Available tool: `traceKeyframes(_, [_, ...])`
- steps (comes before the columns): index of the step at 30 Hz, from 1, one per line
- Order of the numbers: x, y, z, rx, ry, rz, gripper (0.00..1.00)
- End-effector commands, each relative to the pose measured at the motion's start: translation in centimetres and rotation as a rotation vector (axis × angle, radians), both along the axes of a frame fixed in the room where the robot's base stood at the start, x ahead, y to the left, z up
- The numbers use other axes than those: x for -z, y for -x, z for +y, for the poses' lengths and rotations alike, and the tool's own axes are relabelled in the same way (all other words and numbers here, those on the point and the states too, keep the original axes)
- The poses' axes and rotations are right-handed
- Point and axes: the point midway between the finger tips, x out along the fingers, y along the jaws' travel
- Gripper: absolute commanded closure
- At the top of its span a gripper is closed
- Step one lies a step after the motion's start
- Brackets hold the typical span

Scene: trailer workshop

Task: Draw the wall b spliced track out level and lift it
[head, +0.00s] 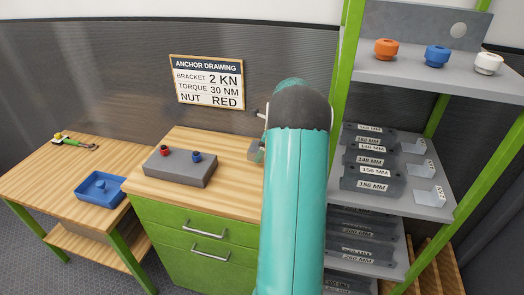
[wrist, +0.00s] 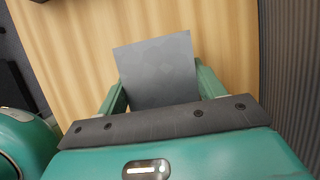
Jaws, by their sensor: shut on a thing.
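In the wrist view my gripper (wrist: 162,82) is shut on a flat dark grey piece (wrist: 158,62), with one teal finger at each side of it. The piece shows as a plain, nearly square face above wood-grained surface. I cannot tell from its look whether it is the spliced track, nor whether it touches the surface. In the head view my teal arm hides the gripper and most of what is around it. A small grey metal part (head: 255,151) shows at the arm's left edge, above the wooden top; I cannot tell what it belongs to.
A grey block (head: 181,170) with red and blue knobs stands on the green cabinet's wooden top (head: 222,194). A lower bench (head: 45,186) at left bears a blue tray (head: 88,198). A green-framed shelf (head: 425,80) with labelled grey plates stands close at right. An anchor sign (head: 207,84) hangs behind.

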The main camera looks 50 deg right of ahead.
Motion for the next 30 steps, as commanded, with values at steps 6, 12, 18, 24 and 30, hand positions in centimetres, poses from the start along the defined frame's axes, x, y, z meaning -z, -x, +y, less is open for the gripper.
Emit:
traceKeyframes(6, [-0.2,-0.1,0.0,0.0,0.002,-0.002,0.59])
traceKeyframes(12, [-0.2,-0.4,0.2,-0.002,0.002,-0.002,0.59])
traceKeyframes(18, [-0.1,-1.3,0.5,-0.002,0.002,-0.002,0.59])
traceKeyframes(24, [-0.1,-2.1,0.9,-0.001,0.001,-0.002,0.59])
traceKeyframes(30, [-0.1,-2.9,1.2,-0.001,0.002,-0.002,0.59])
